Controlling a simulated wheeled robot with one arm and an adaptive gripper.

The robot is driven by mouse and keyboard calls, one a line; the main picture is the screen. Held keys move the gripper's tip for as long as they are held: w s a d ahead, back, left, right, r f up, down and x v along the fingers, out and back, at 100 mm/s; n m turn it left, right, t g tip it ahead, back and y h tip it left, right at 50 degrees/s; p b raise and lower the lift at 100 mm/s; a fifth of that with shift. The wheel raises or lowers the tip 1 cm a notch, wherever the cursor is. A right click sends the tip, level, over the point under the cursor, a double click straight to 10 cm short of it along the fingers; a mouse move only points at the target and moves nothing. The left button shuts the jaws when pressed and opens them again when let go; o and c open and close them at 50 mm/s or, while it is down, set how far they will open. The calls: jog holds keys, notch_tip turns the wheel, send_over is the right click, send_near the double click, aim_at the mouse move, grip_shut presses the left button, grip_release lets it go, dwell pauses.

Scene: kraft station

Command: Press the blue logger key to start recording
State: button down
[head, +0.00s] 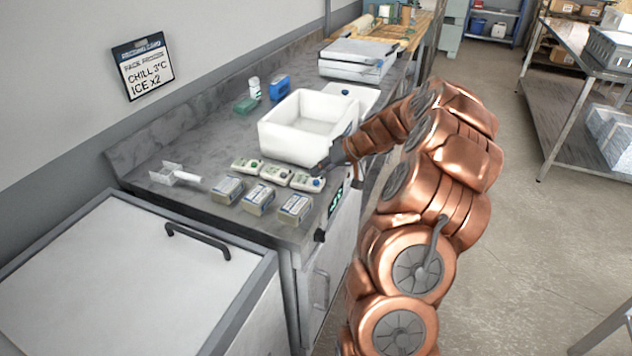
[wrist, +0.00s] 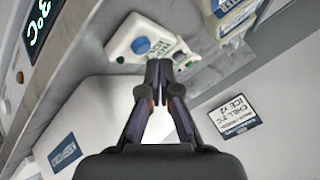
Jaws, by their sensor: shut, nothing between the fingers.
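In the head view my gripper (head: 321,168) hangs just behind and above this logger. I cannot tell whether the fingertips touch it; they are not on the blue key.
Several labelled boxes (head: 295,208) stand in front. A white foam box (head: 290,140) stands close behind my gripper.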

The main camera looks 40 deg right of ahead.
aim_at(318, 181)
jog(key=shift+f+b, duration=0.9)
jog(key=shift+b, duration=0.5)
dwell(0.8)
jog(key=shift+r, duration=0.9)
jog(key=shift+r, duration=0.15)
jog(key=shift+r, duration=2.4)
